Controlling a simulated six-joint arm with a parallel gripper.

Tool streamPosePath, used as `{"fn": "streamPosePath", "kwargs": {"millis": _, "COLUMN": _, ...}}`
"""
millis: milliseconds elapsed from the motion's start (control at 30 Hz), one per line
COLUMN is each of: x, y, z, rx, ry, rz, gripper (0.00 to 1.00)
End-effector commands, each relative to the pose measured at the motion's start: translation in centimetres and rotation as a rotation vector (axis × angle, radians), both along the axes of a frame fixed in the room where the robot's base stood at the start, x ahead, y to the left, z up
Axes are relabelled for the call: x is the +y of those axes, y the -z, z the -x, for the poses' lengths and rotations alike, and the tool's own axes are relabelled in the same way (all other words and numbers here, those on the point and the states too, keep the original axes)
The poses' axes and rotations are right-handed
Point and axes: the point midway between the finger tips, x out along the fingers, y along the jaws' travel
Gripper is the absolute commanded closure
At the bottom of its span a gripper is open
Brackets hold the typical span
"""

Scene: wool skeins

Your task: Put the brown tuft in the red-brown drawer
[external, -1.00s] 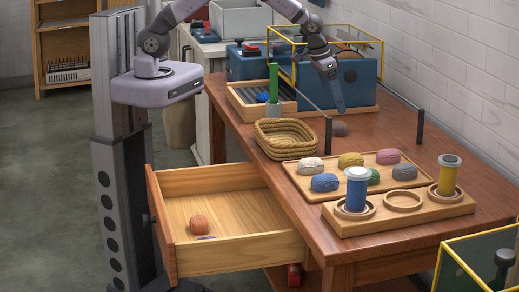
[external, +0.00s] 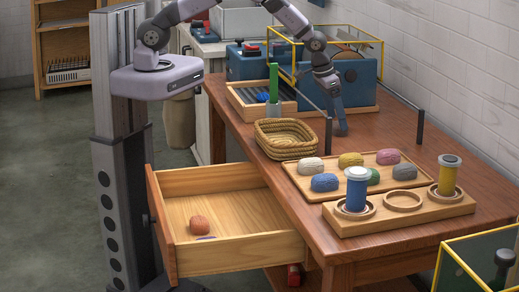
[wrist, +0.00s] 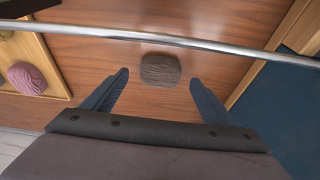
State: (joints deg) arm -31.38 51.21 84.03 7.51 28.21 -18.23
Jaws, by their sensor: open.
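The brown tuft (wrist: 160,71), a small grey-brown skein, lies on the wooden table. In the wrist view it is between and slightly beyond my fingertips, with gaps on both sides. In the external view my gripper mostly hides it. My gripper (wrist: 158,79) is open and empty, pointing down; in the external view (external: 342,130) it is low over the table's far part. The red-brown drawer (external: 161,226) is pulled out at the table's left side. An orange-brown ball (external: 200,225) and a small purple-blue mark are inside it.
A metal rail (wrist: 200,45) crosses close by the tuft; dark posts (external: 420,127) stand near. A wicker basket (external: 284,148), a tray of coloured skeins (external: 297,182) and a spool holder (external: 440,212) are nearer. A blue box (external: 352,82) stands behind.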

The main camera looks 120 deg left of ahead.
Motion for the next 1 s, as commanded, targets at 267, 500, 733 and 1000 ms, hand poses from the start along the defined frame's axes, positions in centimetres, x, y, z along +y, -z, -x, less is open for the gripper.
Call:
{"fn": "streamPosePath", "kwargs": {"millis": 267, "x": 0.4, "y": 1.6, "z": -0.4, "rx": -0.001, "ry": 0.000, "rz": -0.001, "gripper": 0.21}}
{"fn": "streamPosePath", "kwargs": {"millis": 500, "x": 0.4, "y": 1.6, "z": -0.4, "rx": -0.001, "ry": 0.000, "rz": -0.001, "gripper": 0.26}}
{"fn": "streamPosePath", "kwargs": {"millis": 733, "x": 0.4, "y": 1.6, "z": -0.4, "rx": -0.001, "ry": 0.000, "rz": -0.001, "gripper": 0.65}}
{"fn": "streamPosePath", "kwargs": {"millis": 1000, "x": 0.4, "y": 1.6, "z": -0.4, "rx": -0.001, "ry": 0.000, "rz": -0.001, "gripper": 0.69}}
